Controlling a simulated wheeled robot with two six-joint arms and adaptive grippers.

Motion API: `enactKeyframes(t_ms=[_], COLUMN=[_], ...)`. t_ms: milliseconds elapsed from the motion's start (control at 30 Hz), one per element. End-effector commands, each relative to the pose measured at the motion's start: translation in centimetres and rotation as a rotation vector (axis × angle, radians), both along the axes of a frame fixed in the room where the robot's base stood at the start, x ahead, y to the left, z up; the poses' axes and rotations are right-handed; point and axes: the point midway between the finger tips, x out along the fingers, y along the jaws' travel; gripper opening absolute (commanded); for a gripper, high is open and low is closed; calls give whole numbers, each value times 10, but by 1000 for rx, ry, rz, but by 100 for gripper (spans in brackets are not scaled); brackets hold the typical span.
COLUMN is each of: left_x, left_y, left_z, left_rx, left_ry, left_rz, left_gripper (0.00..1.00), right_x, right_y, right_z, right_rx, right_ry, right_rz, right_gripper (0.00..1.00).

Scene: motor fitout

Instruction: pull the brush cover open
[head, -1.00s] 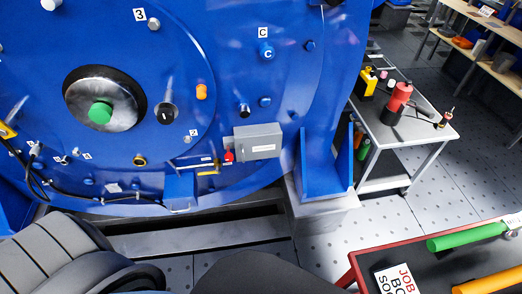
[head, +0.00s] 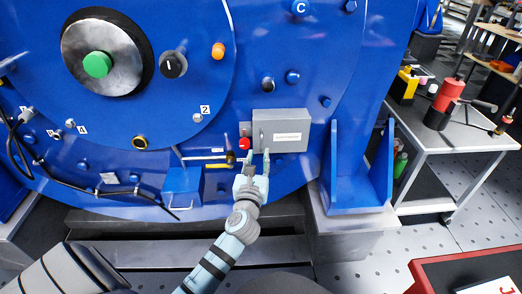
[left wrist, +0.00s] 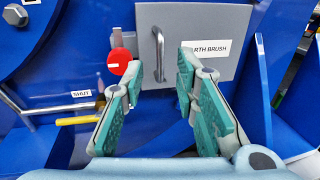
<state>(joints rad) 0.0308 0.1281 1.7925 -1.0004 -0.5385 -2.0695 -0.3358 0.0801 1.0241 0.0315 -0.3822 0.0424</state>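The brush cover (head: 285,132) is a grey box door on the blue motor face, shut, with a white label. In the left wrist view the cover (left wrist: 215,62) shows a label ending in "RTH BRUSH" and a vertical metal handle (left wrist: 158,54) near its left side. My left gripper (head: 258,155) is at the cover's lower left edge in the head view. In the left wrist view its green-padded fingers (left wrist: 160,75) are spread wide, with the handle ahead between them and nothing held. Whether a finger touches the cover cannot be told. My right gripper is not in view.
A red round knob (head: 244,144) sits just left of the cover, also in the left wrist view (left wrist: 119,61). A yellow lever (head: 216,166) with a "SHUT" tag is below left. A blue bracket (head: 358,170) stands to the right. A grey cart (head: 450,128) holds tools.

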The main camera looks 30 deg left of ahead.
Motion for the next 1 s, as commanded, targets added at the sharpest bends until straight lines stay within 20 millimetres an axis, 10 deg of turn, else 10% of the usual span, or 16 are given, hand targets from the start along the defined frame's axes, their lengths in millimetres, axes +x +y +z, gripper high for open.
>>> enactKeyframes(t_ms=[300,633,833,1000], left_x=[56,61,61,61], left_y=[27,30,30,30], left_z=[-3,-1,-2,-2], left_rx=[-1,-3,-3,-3], left_ry=[0,1,1,1], left_rz=[0,-1,-1,-1], left_gripper=[28,28,0,0], right_x=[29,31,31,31], right_y=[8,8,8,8], right_z=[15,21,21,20], right_rx=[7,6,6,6], right_ry=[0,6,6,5], right_rz=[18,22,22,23], right_gripper=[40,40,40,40])
